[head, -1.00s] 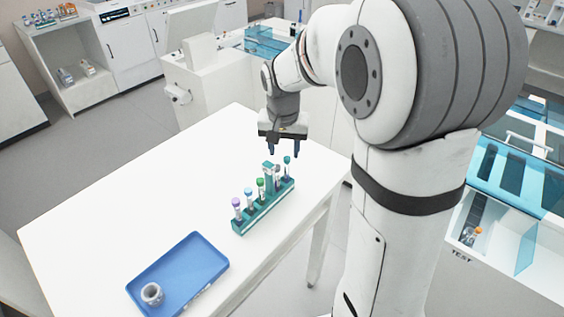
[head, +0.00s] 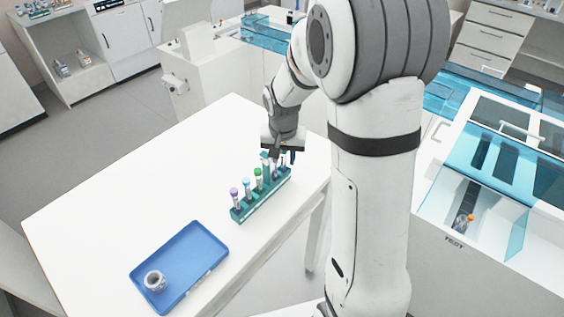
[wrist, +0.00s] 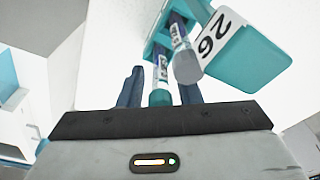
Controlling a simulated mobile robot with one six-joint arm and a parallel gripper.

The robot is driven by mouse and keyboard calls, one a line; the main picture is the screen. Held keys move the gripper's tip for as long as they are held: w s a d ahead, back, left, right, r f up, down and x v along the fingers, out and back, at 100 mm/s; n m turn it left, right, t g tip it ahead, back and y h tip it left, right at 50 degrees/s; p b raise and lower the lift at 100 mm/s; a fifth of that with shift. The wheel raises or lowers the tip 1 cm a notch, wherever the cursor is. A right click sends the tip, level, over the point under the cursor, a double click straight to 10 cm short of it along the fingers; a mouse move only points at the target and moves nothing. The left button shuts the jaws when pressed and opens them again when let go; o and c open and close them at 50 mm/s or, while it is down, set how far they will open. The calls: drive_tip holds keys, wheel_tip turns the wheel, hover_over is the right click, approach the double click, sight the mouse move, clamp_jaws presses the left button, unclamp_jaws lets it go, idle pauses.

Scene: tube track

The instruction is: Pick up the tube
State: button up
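A teal rack (head: 258,205) stands on the white table and holds several upright capped tubes in a row. A purple-capped tube (head: 235,198), a blue-capped tube (head: 247,189) and a green-capped tube (head: 258,180) are at its near end. My gripper (head: 282,157) is low over the rack's far end, partly hiding the tubes there. In the wrist view, my gripper (wrist: 160,90) is open, with a teal-capped tube (wrist: 160,96) between its fingers and gaps on both sides. A grey-capped tube (wrist: 187,66) is close to the right finger, beside the rack's "26" label (wrist: 212,38).
A blue tray (head: 195,258) with a small grey ring-shaped holder (head: 155,281) lies on the near part of the white table (head: 130,190). The table's left and middle are clear. A cabinet with blue transparent panels (head: 490,170) stands at the right.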

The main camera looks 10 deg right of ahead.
drive_tip(key=c, duration=0.5)
wheel_tip(320, 180, up, 10)
drive_tip(key=shift+r+b, duration=0.1)
drive_tip(key=shift+b, duration=0.7)
drive_tip(key=shift+f, duration=0.25)
drive_tip(key=shift+f+b, duration=3.6)
drive_tip(key=shift+f, duration=1)
